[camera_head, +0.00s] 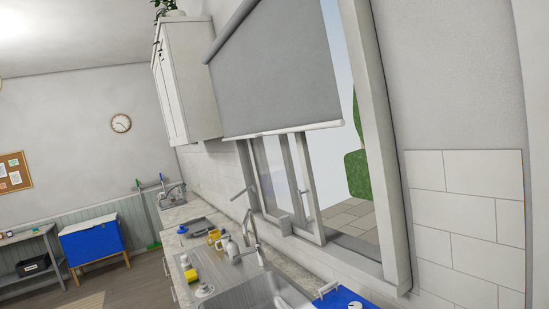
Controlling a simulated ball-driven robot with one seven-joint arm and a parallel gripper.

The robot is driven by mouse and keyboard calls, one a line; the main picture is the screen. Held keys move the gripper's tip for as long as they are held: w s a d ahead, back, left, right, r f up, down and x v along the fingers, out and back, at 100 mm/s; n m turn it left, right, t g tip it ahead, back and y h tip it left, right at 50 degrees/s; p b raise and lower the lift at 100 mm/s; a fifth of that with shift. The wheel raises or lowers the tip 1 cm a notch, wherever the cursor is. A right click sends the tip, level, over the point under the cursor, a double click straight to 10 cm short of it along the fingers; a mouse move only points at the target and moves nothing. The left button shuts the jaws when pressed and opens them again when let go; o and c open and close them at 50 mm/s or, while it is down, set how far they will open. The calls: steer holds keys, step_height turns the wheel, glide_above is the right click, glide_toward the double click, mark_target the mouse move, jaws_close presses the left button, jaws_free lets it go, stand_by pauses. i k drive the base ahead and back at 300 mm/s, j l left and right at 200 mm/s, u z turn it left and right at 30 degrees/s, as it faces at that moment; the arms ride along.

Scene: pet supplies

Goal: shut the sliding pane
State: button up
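The sliding pane (311,196) stands in the window above the sink, in the left part of the window frame (376,130). It has a pale frame with a small handle on its right upright. To its right the window is open, showing paving and a green bush outside. A grey roller blind (275,70) hangs over the upper part of the window and hides the pane's top. My gripper is not in view.
A steel sink (262,292) with a tap (253,232) lies below the window. A yellow mug (214,236) and other small items stand on the counter (180,215). A blue object (343,298) is at the bottom edge. A white wall cabinet (188,80) hangs left of the blind.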

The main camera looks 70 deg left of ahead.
mark_target(317, 236)
steer(key=u, duration=1.8)
steer(key=i+j+z, duration=0.1)
steer(key=i+j, duration=0.3)
steer(key=i+j+z, duration=0.1)
steer(key=i+j, duration=0.3)
steer(key=i+j+z, duration=0.1)
steer(key=i+j, duration=0.25)
steer(key=j, duration=0.15)
steer(key=i+j, duration=0.4)
steer(key=i+j+z, duration=0.15)
steer(key=i+j, duration=0.2)
steer(key=j, duration=0.25)
